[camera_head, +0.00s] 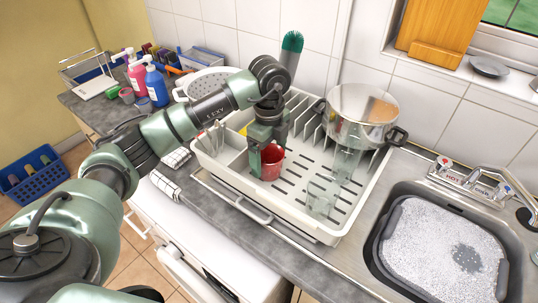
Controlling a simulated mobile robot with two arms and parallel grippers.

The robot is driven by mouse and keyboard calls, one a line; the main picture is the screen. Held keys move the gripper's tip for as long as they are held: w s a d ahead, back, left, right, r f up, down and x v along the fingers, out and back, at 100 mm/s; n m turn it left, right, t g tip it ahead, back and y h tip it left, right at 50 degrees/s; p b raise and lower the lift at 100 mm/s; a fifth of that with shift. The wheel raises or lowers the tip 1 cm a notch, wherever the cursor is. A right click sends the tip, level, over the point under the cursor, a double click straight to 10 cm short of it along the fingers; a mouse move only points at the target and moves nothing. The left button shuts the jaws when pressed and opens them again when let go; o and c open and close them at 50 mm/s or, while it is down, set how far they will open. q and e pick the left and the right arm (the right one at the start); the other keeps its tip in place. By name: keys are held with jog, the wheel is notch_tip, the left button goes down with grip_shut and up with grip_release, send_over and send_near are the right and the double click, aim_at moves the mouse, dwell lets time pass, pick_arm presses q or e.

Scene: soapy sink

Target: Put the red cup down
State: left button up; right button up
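The red cup (272,164) is upright over the left part of the white dish rack (340,228). My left gripper (264,160) reaches down from above, with one finger against the cup's left side and the cup between its fingers. The gripper hides part of the cup's rim, and its other finger is mostly hidden. I cannot tell whether the cup's base touches the rack floor. My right gripper is out of view.
Clear glasses (321,198) stand in the rack right of the cup, near a steel pot (361,114). A soapy sink (440,250) is at right. The rack's front middle is bare.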

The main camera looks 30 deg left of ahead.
pick_arm(q)
jog(key=shift+r, duration=0.15)
notch_tip(320, 180, up, 12)
jog(key=b, duration=0.1)
dwell(0.6)
dwell(0.4)
